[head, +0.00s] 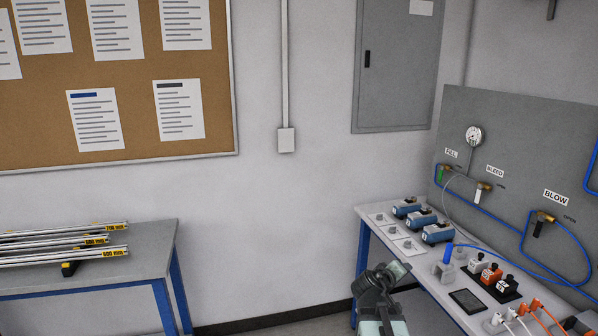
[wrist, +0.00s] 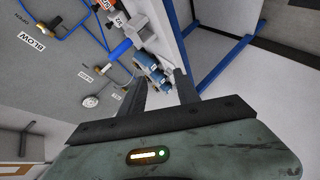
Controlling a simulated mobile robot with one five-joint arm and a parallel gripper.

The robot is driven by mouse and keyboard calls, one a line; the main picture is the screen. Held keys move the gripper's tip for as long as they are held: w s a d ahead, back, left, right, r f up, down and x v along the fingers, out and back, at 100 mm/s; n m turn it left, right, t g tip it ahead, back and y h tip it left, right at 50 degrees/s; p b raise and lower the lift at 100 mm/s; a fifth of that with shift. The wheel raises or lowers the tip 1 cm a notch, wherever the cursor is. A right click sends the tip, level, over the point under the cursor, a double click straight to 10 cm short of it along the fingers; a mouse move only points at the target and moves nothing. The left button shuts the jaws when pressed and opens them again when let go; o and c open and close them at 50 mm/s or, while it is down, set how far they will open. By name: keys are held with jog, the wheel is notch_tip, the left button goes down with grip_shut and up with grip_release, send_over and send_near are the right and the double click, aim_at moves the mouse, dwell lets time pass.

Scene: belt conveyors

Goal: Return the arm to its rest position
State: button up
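My arm (head: 380,305) shows at the bottom of the head view, in front of the left part of the workbench. In the wrist view the two dark fingers of my gripper (wrist: 160,88) stand apart. Nothing is held between them; blue devices (wrist: 150,70) on the bench show beyond the gap. The gripper is in free air. The fingertips cannot be made out clearly in the head view.
A workbench (head: 440,308) with blue devices (head: 437,233), a blue hose (head: 490,250) and small valves stands at right, against a grey panel (head: 520,150). A table (head: 150,262) with metal bars (head: 60,245) stands at left. The floor between them is clear.

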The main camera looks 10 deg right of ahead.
jog(key=a+f+g+y, duration=0.2)
jog(key=a+f+y, duration=0.35)
jog(key=a, duration=0.95)
jog(key=s+a+f+m+g+y, duration=0.1)
jog(key=s+a+f+g+y, duration=0.1)
jog(key=s+a, duration=0.4)
jog(key=s+a+f+m+g+y, duration=0.1)
jog(key=s+a+f+g+y, duration=0.2)
jog(key=s+a+f, duration=0.3)
jog(key=a, duration=0.3)
jog(key=shift+a+g+p, duration=0.15)
jog(key=shift+g+p, duration=0.15)
jog(key=shift+g, duration=0.1)
jog(key=shift+s, duration=0.2)
